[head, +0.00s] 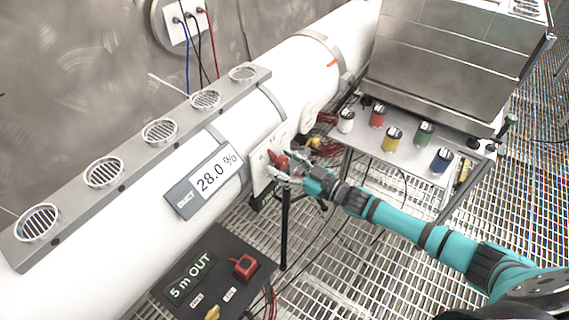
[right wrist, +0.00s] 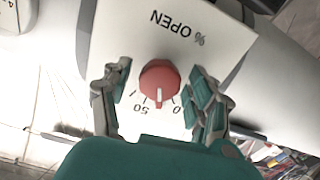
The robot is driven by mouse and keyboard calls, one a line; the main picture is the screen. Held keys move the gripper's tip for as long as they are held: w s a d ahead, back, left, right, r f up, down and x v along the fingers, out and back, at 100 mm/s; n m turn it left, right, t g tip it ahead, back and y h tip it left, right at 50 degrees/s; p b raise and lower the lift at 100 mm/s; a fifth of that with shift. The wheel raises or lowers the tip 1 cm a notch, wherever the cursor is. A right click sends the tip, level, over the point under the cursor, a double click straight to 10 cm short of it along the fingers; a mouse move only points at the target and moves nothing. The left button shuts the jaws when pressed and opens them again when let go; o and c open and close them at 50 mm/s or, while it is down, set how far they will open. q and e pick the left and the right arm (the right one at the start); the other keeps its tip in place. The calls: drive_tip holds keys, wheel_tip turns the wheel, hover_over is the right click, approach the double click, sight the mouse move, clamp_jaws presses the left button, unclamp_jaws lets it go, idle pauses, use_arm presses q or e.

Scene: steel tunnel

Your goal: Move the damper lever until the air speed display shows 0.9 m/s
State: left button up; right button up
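The display (head: 212,180) on the white duct reads 28.0 % and bears the word DUCT; no reading in m/s is legible. Beside it is a white panel (head: 262,180) with a red knob (head: 279,159). In the right wrist view, the panel (right wrist: 205,50) reads "% OPEN" upside down, with marks 0 and 50 by the knob (right wrist: 159,76). The knob's white line points between these marks. My right gripper (head: 290,170) is at the knob. Its fingers (right wrist: 160,100) stand open on both sides of the knob, with gaps visible. My left gripper is out of view.
A black box (head: 235,295) reading "5 m OUT", with a red control (head: 245,266), stands below the duct. A steel table (head: 405,160) with several coloured cans is to the right. A grey rail (head: 130,165) with round vents runs along the duct. Cables lie on the grating floor.

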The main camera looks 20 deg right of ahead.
drive_tip(key=c, duration=1)
drive_tip(key=shift+m, duration=0.8)
drive_tip(key=o, duration=1.2)
drive_tip(key=v, duration=1.2)
